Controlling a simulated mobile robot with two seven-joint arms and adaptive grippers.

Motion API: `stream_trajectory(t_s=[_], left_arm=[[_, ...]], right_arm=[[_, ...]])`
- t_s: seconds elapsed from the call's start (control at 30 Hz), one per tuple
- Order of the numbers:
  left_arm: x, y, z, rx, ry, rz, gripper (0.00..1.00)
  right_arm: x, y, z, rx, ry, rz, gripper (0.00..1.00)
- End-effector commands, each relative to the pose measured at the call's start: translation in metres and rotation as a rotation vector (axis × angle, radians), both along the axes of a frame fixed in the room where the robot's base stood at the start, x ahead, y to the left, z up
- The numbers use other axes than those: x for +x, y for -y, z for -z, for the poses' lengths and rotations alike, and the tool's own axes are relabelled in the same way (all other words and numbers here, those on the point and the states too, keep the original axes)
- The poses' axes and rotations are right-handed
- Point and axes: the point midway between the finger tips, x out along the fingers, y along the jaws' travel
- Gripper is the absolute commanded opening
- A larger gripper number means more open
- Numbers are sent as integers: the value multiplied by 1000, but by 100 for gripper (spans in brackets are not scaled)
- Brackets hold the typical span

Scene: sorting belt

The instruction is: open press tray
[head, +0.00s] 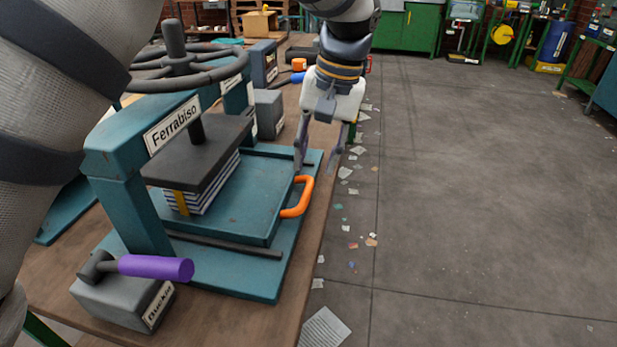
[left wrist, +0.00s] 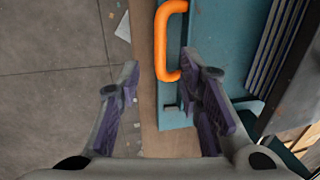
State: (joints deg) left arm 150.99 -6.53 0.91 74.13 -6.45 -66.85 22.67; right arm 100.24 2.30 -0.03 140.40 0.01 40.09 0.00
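The press, labelled "Ferrabiso" (head: 172,122), is a teal frame with a dark handwheel (head: 190,68) on top. Its teal tray (head: 235,212) lies on the teal base, with part of it out in front of the dark press plate (head: 198,155). A striped stack with a yellow band (head: 203,190) sits under the plate. An orange handle (head: 305,196) is on the tray's right edge. My left gripper (head: 320,162) is open and empty, just beyond the handle. In the left wrist view the handle (left wrist: 160,42) shows ahead, near the right finger. My right gripper is not in view.
A grey block (head: 125,300) with a purple-handled tool (head: 153,267) stands at the near left of the wooden bench (head: 240,325). More boxes and an orange item (head: 299,64) lie farther back. The floor (head: 480,190) right of the bench is open, with paper scraps.

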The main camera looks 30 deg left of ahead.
Motion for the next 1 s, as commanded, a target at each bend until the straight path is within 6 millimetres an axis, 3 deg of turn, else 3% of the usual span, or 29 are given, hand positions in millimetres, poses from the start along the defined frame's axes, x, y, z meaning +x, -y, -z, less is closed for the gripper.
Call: stream_trajectory(t_s=[0.1, 0.23, 0.4, 0.6, 0.77, 1.0], left_arm=[[-2, -6, 29, 0, -3, -1, 33], [-3, -10, 51, 0, -1, -1, 33], [-3, -12, 62, 0, 1, -1, 33], [-3, -12, 62, 1, 2, -1, 33], [-3, -12, 62, 0, 2, 0, 0], [-2, -12, 62, 0, 1, 0, 0]], right_arm=[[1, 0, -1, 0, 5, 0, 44], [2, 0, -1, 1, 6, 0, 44], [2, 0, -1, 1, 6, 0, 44], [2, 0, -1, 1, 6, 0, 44], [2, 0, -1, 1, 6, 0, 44], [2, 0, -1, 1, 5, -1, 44]])
